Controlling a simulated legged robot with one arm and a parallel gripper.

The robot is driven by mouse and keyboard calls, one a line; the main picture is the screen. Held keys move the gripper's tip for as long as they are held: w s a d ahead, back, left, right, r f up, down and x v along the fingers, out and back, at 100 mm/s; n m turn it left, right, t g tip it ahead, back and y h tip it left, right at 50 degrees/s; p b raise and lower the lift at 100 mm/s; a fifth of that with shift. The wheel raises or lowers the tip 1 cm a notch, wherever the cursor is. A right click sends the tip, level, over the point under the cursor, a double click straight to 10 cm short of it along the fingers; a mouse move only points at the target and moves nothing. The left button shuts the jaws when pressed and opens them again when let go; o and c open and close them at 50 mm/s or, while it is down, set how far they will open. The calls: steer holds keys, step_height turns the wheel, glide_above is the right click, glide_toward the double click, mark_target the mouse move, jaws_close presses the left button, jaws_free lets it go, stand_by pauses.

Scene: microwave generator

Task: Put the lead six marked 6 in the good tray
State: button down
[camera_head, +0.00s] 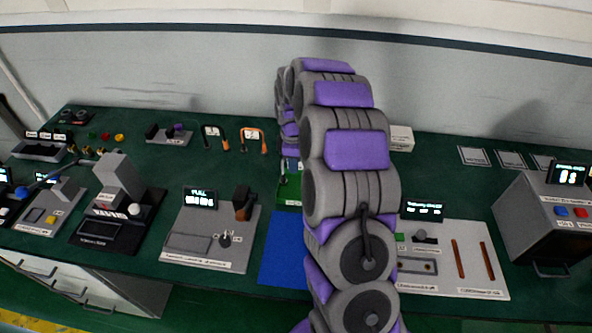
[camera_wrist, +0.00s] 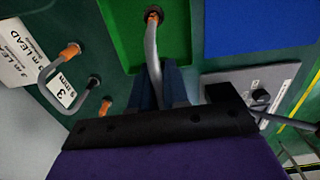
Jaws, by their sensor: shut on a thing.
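In the wrist view my gripper (camera_wrist: 160,80) is shut on a grey lead (camera_wrist: 152,45), whose orange-collared dark end points up the picture. This end is over the green tray (camera_wrist: 120,35); I cannot tell whether it touches the tray floor. No 6 shows on the held lead. Another grey lead (camera_wrist: 50,72) with orange and dark ends and a tag with a 3 lies left of the tray in the wrist view.
Two leads, one dark (camera_head: 213,137) and one orange (camera_head: 253,138), lie at the back of the green table. A blue mat (camera_head: 283,250) lies in front of the green tray. A grey tester (camera_head: 205,240) stands to its left, a panel (camera_head: 455,260) to its right.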

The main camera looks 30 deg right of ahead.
steer(key=d+f, duration=0.1)
steer(key=f, duration=0.1)
steer(key=d+f+b, duration=0.1)
steer(key=d+f, duration=0.1)
steer(key=shift+w+d, duration=0.15)
steer(key=shift+d, duration=0.05)
steer(key=c, duration=1.5)
jaws_free()
steer(key=shift+a, duration=0.3)
steer(key=shift+c, duration=0.2)
steer(key=o, duration=0.4)
steer(key=shift+a+r, duration=0.2)
steer(key=shift+a, duration=0.7)
step_height(320, 180, up, 12)
steer(key=d+p, duration=0.2)
steer(key=s+a+r+m, duration=0.2)
steer(key=s+a+r, duration=0.3)
steer(key=s+a, duration=0.25)
steer(key=s+a+m, duration=0.3)
steer(key=s, duration=0.7)
steer(key=s+a+r+m+g, duration=0.1)
steer(key=s+a+m, duration=0.2)
steer(key=s, duration=0.8)
steer(key=s+a+m, duration=0.3)
steer(key=s, duration=0.8)
steer(key=shift+s+a+r+g, duration=0.2)
steer(key=shift+a+r+g, duration=0.05)
steer(key=shift+a+g, duration=0.15)
